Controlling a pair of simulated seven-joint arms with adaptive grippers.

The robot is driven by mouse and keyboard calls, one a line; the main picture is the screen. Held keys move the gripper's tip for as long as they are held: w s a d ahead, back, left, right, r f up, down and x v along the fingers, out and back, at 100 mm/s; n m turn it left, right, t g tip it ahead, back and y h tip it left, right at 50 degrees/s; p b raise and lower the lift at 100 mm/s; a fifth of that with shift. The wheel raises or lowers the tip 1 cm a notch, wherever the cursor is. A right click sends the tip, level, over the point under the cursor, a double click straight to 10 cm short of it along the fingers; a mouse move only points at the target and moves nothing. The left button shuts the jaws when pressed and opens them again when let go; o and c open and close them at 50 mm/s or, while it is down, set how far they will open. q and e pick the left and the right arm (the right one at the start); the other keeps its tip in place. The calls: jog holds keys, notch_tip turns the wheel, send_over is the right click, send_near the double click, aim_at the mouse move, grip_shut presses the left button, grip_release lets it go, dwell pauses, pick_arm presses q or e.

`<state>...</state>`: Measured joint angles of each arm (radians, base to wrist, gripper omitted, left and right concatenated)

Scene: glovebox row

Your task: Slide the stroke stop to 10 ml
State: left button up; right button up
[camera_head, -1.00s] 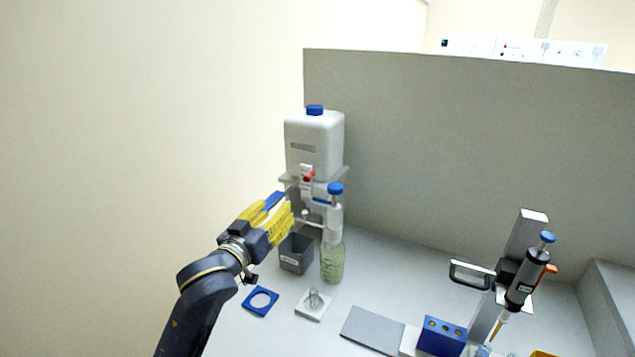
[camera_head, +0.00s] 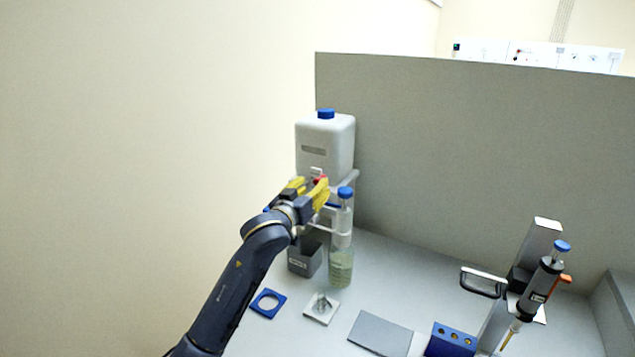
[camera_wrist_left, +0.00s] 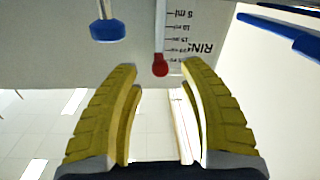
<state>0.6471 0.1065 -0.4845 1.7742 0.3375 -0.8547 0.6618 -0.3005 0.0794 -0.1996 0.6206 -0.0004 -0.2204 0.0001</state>
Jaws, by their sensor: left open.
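The stroke stop is a small red knob; it shows in the left wrist view (camera_wrist_left: 160,66) and partly, between the yellow fingers, in the head view (camera_head: 321,180). A pale scale plate (camera_wrist_left: 185,22) beside it carries ml marks, with 5 ml at the top of the picture and 10 ml below it. The knob sits near the lowest visible marks, past 10 ml; the exact mark is hard to read. My left gripper (camera_head: 311,184) is open, its yellow fingertips on either side of the knob in the wrist view. Contact cannot be told. My right gripper is not in view.
A white jug (camera_head: 326,145) stands behind the gripper. A blue-capped cylinder on a bottle (camera_head: 341,268) and a grey bin (camera_head: 305,259) are close by. A pipette (camera_head: 540,285) stands right.

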aim_at(316, 183)
pick_arm(q)
jog(key=shift+x, duration=1.65)
jog(key=shift+c, duration=0.4)
grip_shut()
